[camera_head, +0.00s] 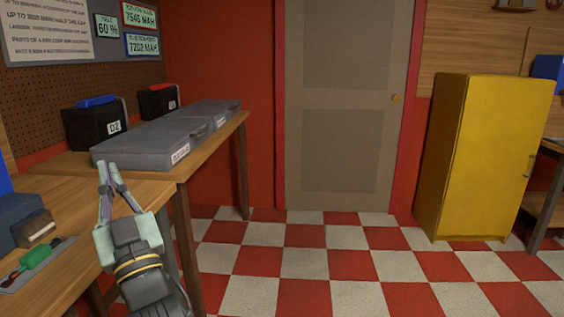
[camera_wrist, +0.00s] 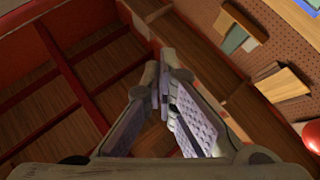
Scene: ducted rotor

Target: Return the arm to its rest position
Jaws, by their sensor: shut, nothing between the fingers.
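My gripper (camera_head: 109,166) shows at the lower left in the head view, at the end of my arm. Its two fingers meet at the tips and hold nothing. It is raised beside the edge of the near wooden bench (camera_head: 143,190). In the wrist view my gripper (camera_wrist: 163,78) also shows shut, with its textured pads visible. Beyond it lies a red-framed, wood-floored structure (camera_wrist: 68,70) with dividers.
Grey cases (camera_head: 150,142) and two black boxes (camera_head: 95,127) sit on the far bench. A green-handled tool (camera_head: 35,256) lies on the near bench. A yellow cabinet (camera_head: 485,155) stands at right, a closed door (camera_head: 345,100) behind. The checkered floor (camera_head: 330,265) is clear.

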